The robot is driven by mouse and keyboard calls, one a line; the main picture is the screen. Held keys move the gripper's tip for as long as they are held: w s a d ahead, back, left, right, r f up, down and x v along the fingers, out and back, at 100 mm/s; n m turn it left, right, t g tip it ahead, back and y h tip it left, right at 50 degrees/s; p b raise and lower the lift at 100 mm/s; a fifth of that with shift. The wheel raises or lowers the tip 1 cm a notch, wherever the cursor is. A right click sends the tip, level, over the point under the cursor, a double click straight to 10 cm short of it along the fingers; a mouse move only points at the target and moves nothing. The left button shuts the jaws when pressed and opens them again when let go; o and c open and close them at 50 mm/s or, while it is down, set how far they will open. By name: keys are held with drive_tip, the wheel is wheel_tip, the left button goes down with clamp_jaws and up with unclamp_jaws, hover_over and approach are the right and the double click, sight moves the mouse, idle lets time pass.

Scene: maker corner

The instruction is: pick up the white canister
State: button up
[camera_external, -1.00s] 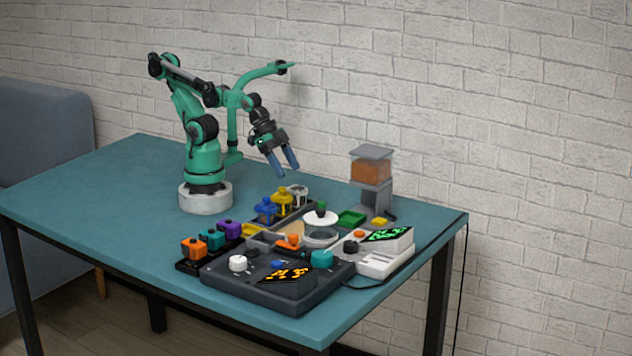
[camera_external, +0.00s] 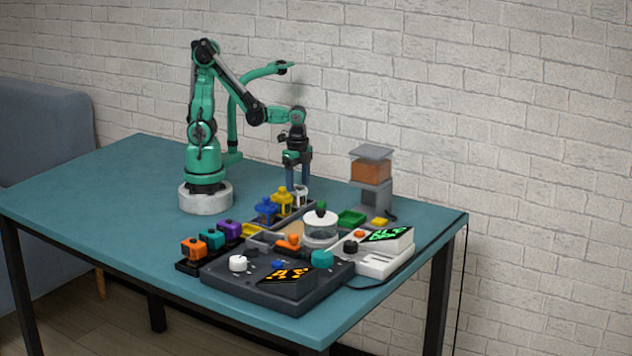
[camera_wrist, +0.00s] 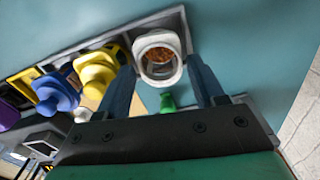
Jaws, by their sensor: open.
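The white canister (camera_wrist: 142,46) stands at the end of a row of canisters in a dark tray. In the wrist view its round top is seen from above, with something orange-brown inside the ring. My gripper (camera_wrist: 165,85) is open and points down, with one blue finger on each side of the canister in the picture. In the external view the white canister (camera_external: 301,194) is partly hidden by my gripper (camera_external: 298,187), whose fingers are at its top. I cannot tell whether the fingers touch it.
The yellow canister (camera_wrist: 97,72) stands close beside the left finger, with the blue canister (camera_wrist: 58,92) beyond it. The table's left side is clear.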

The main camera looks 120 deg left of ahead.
sight(298, 196)
drive_tip(key=shift+f, duration=1.55)
clamp_jaws()
